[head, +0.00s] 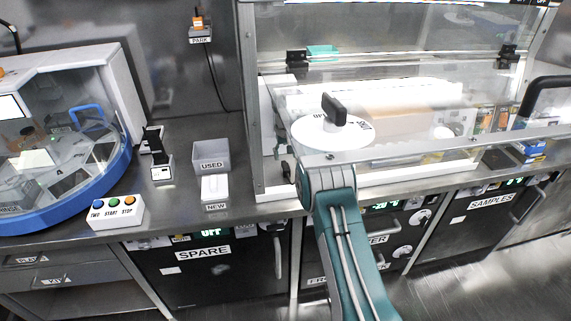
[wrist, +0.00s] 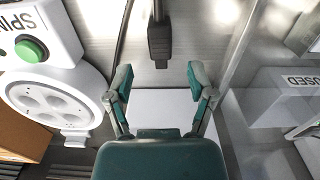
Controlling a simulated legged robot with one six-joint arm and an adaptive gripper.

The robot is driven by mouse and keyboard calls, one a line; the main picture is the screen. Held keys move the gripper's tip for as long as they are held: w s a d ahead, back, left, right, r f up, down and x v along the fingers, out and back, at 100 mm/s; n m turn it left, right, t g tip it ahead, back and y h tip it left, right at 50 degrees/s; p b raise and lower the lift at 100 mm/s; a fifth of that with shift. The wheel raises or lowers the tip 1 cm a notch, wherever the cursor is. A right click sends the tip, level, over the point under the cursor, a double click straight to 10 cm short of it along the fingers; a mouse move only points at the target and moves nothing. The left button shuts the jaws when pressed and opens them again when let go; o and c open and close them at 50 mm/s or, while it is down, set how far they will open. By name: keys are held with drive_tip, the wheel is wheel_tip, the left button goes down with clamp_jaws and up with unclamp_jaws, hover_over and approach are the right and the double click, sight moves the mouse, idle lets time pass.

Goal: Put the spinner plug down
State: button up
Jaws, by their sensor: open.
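In the wrist view my gripper (wrist: 160,78) is open, its two teal fingers spread wide with nothing between the pads. A black plug-like piece (wrist: 160,45) with a dark cord or stem lies just beyond the fingertips, midway between them and apart from both. I take it for the spinner plug, but no label shows on it. A grey metal surface is behind it; I cannot tell whether it touches that surface. In the head view my arm reaches up from the bottom, and the gripper cannot be made out there.
In the wrist view, a white box with a green button (wrist: 30,50) and a round white holder with wells (wrist: 55,100) are on the left; a USED bin (wrist: 285,100) is on the right. In the head view, the USED bin (head: 211,156) stands near a domed machine (head: 60,140).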

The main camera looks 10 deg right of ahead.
sight(286, 167)
wheel_tip(286, 167, up, 8)
drive_tip(key=shift+r, duration=0.15)
idle(0.4)
